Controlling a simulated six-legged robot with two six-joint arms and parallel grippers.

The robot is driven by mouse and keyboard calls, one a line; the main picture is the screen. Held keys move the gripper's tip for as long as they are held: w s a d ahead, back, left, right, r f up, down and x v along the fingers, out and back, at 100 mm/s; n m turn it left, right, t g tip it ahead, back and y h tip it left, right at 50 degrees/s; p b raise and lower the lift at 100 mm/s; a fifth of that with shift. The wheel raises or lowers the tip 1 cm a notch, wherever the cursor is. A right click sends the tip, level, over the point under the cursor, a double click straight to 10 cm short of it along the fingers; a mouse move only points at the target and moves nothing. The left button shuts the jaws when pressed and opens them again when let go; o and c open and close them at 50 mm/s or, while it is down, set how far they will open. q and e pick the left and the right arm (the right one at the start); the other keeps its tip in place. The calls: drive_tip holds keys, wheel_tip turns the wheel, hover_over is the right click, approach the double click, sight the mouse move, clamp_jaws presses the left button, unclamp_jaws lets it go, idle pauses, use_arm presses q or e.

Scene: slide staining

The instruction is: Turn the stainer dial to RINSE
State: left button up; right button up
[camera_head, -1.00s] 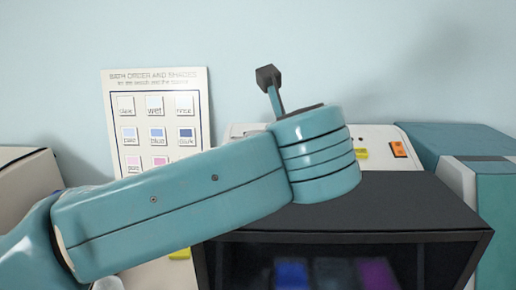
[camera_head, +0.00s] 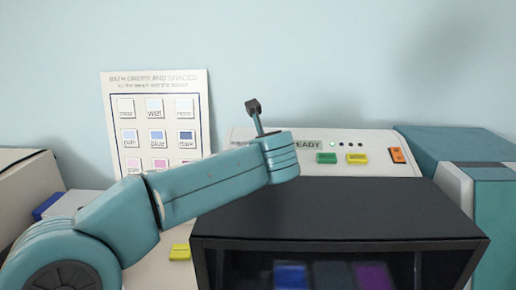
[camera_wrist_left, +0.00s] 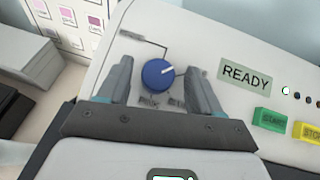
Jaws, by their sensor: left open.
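The stainer's blue dial (camera_wrist_left: 157,76) shows in the left wrist view on the white sloped panel. Its white pointer mark aims right and slightly up. Labels sit around it, but they are blurred or partly covered by the fingers. My left gripper (camera_wrist_left: 161,64) is open, with one finger on each side of the dial; I cannot tell whether they touch it. In the head view my left arm hides the dial and the gripper's fingers. The stainer panel (camera_head: 372,143) shows there behind the black hood. My right gripper is not in view.
A READY display (camera_wrist_left: 246,76) is right of the dial, with a green button (camera_wrist_left: 271,119) and a yellow button (camera_wrist_left: 311,131) below. An orange switch (camera_head: 398,155) is at the panel's right. A dark hood (camera_head: 340,210) stands in front. A bath chart (camera_head: 158,82) stands behind left.

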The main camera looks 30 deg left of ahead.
use_arm(q)
drive_tip(key=shift+s+a, duration=0.15)
drive_tip(key=shift+d, duration=0.25)
drive_tip(key=c, duration=1)
drive_tip(key=shift+c, duration=0.3)
drive_tip(key=shift+a, duration=0.15)
drive_tip(key=shift+r, duration=0.1)
